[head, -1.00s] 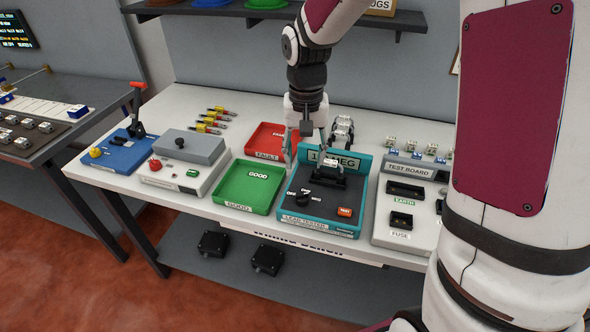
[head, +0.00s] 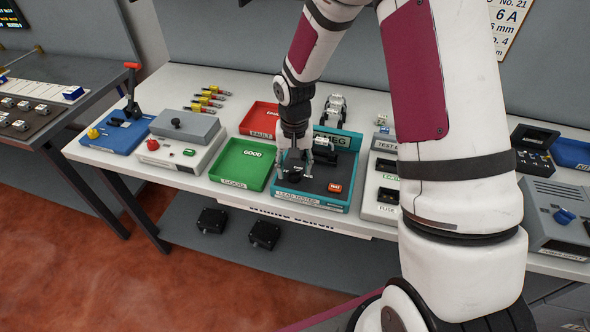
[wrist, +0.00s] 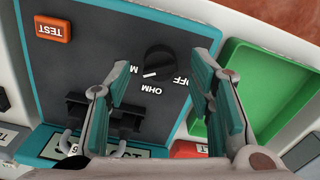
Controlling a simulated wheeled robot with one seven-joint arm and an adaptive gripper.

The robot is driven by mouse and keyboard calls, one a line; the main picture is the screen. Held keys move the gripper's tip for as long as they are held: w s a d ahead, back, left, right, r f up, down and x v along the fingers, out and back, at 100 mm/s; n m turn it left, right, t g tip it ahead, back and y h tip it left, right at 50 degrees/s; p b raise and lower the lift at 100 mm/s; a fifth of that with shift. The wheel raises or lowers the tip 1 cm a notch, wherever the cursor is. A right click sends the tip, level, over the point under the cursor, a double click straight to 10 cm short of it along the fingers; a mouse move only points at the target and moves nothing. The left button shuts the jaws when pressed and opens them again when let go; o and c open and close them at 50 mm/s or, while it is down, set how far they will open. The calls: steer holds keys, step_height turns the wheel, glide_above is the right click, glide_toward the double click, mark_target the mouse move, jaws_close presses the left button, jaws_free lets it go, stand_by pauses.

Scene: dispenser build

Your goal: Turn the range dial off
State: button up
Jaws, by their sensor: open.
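The range dial (wrist: 158,62) is a black round knob on the dark face of the teal lead tester (wrist: 205,25). In the wrist view its labels OFF, OHM and one starting with M are upside down. Its white mark lies on the side nearer OHM and M; I cannot tell exactly which it points to. My gripper (wrist: 160,72) is open, with one teal-padded finger on each side of the dial in that view and gaps to it. In the head view my gripper (head: 295,172) is low over the left part of the tester (head: 312,204), partly hiding the dial.
An orange TEST button (head: 334,187) is on the tester's right. Black clips (wrist: 125,118) rise close to one finger. A green GOOD tray (head: 225,178) stands left, a red FAULT tray (head: 262,119) behind it. A grey test board (head: 380,208) is right of the tester.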

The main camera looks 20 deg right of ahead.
steer(key=shift+f, duration=0.85)
steer(key=shift+c, duration=0.3)
jaws_close()
